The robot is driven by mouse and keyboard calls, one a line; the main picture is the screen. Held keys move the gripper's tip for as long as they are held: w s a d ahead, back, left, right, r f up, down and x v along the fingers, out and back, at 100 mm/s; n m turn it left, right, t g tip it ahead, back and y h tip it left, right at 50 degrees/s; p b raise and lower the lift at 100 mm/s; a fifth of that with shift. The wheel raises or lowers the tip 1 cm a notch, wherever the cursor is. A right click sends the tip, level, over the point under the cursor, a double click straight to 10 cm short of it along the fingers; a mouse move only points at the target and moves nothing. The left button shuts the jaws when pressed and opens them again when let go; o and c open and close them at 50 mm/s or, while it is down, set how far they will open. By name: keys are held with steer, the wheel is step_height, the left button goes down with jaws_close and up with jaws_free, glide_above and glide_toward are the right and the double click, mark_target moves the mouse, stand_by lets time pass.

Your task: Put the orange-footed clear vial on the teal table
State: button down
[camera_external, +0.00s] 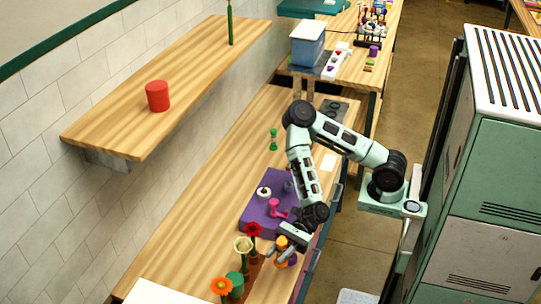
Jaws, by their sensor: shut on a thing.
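My gripper (281,251) is low over the front of the long wooden counter, right of the flowers. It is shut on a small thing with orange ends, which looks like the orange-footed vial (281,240). The fingers hide much of it, and its clear middle is too small to make out. I cannot tell whether it touches the counter. The teal table (305,13) is at the far top, partly cut off by the frame edge.
A purple mat (257,218) holds a pink item (276,207) and a white ring. Red, cream and orange flowers (221,286) stand left of my gripper. A green spool-shaped item (273,139) is farther back. A shelf with a red cylinder (158,97) overhangs at left.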

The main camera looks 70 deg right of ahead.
steer(key=shift+w+d+f+m+t+h+p, duration=0.2)
steer(key=shift+w+d+f+m+t, duration=0.55)
steer(key=shift+f, duration=2.3)
steer(key=shift+w+d+f+m+t+h+p, duration=0.1)
steer(key=shift+w+d+f+t+h, duration=0.35)
steer(key=shift+d+f, duration=1.7)
steer(key=shift+w+f+m+t+h+p, duration=0.15)
steer(key=shift+w+f+m+t, duration=0.45)
steer(key=shift+f, duration=3.35)
steer(key=shift+w, duration=0.15)
steer(key=shift+f, duration=0.2)
steer(key=c, duration=1.1)
jaws_free()
steer(key=shift+r, duration=0.1)
